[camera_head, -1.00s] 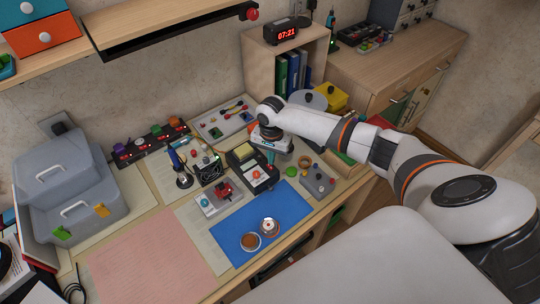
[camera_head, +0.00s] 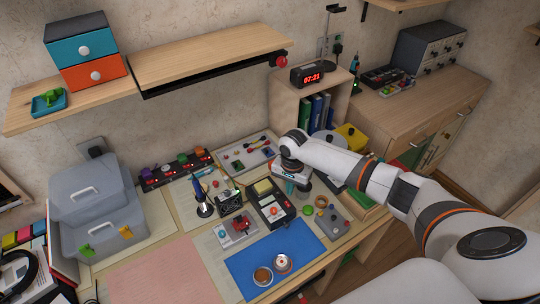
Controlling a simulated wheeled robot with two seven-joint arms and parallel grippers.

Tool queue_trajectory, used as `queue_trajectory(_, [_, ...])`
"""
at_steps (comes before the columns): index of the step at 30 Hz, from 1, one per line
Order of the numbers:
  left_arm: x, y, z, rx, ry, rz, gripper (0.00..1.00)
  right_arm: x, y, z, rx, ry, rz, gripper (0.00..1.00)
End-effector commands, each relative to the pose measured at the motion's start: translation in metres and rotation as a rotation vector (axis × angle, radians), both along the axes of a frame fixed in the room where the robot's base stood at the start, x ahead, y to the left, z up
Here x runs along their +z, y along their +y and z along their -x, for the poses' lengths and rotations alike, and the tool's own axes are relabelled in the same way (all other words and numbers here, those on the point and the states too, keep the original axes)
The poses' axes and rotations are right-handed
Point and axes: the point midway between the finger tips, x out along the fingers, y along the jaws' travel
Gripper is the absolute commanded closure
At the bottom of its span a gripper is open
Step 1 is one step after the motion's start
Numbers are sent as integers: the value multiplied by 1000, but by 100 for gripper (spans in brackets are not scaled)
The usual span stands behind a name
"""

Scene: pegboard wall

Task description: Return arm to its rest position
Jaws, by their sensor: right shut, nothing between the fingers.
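My right arm (camera_head: 385,185) comes in from the right and reaches over the workbench. Its wrist is bent downward, and the right gripper (camera_head: 300,188) hangs behind the black device with the yellow top (camera_head: 268,205). The fingers are small and partly hidden below the wrist; they look shut with nothing held. I cannot tell how far the fingertips are above the bench. My left gripper is not in view.
A blue mat (camera_head: 245,270) with two small round containers lies at the front. A grey toolbox (camera_head: 95,205) stands left. A shelf (camera_head: 205,58) juts from the wall above. A cubby with a red clock (camera_head: 313,76) stands behind my arm. The pink mat (camera_head: 165,275) is clear.

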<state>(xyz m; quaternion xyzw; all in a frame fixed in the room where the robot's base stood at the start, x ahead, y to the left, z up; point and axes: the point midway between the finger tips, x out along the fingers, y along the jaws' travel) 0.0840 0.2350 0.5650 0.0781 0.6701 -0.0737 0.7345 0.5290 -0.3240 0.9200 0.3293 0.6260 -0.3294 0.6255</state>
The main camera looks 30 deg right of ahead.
Motion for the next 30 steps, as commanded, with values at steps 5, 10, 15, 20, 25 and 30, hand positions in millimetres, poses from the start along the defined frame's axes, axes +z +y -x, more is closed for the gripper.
queue_trajectory(5, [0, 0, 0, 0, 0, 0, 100, 0, 1, 1, 4, 1, -1, 100])
queue_trajectory(10, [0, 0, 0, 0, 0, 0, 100, -16, 41, 24, 169, -4, -32, 100])
queue_trajectory(15, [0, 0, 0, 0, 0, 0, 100, -30, 129, 92, 573, -82, -107, 100])
queue_trajectory(20, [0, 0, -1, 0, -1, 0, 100, -11, 173, 153, 859, -214, -118, 100])
queue_trajectory(25, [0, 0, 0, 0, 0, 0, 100, 14, 171, 193, 994, -294, -58, 100])
queue_trajectory(30, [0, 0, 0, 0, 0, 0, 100, 33, 157, 220, 1058, -319, 12, 100])
